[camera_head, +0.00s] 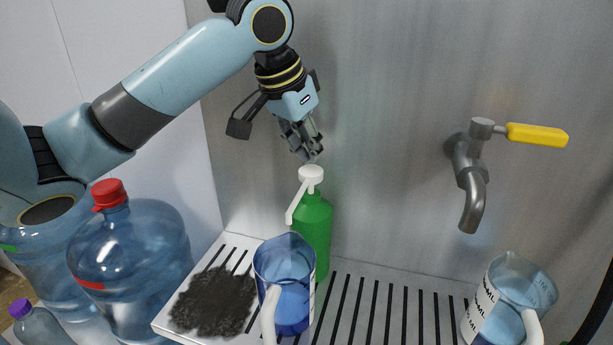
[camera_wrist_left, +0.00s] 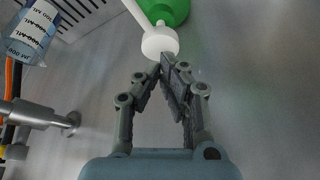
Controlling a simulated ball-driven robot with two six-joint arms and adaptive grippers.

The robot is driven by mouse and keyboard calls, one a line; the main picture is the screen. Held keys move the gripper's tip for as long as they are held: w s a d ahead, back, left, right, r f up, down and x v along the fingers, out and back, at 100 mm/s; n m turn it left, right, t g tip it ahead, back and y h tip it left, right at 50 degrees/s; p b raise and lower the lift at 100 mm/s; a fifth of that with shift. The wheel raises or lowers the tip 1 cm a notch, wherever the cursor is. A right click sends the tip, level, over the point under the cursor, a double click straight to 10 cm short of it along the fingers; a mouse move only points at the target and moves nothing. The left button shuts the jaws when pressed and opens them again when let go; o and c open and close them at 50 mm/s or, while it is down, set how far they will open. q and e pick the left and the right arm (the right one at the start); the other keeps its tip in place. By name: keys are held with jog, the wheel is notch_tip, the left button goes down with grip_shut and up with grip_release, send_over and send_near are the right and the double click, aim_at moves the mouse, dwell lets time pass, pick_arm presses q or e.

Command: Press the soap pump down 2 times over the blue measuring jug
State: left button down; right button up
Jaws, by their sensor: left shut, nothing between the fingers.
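The green soap bottle (camera_head: 316,232) stands upright at the back of the slatted tray. Its white pump head (camera_head: 311,173) has a long spout angled down to the left, towards the blue measuring jug (camera_head: 287,290). That jug stands in front of the bottle, its handle towards me. My left gripper (camera_head: 312,156) is shut and empty, fingers pointing down just above the pump head. In the left wrist view the fingertips (camera_wrist_left: 164,62) are right beside the white pump head (camera_wrist_left: 160,42); I cannot tell whether they touch. My right gripper is not in view.
A second, paler jug (camera_head: 512,298) stands on the tray at the right, below a metal tap (camera_head: 472,187) with a yellow lever. A dark patch (camera_head: 214,300) marks the tray's left end. Large water bottles (camera_head: 130,258) stand left of it. A metal wall is behind.

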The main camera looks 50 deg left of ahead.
pick_arm(q)
jog(key=shift+f+b, duration=0.4)
jog(key=shift+f, duration=1)
jog(key=shift+r+p, duration=1)
jog(key=shift+r, duration=0.45)
jog(key=shift+f, duration=0.1)
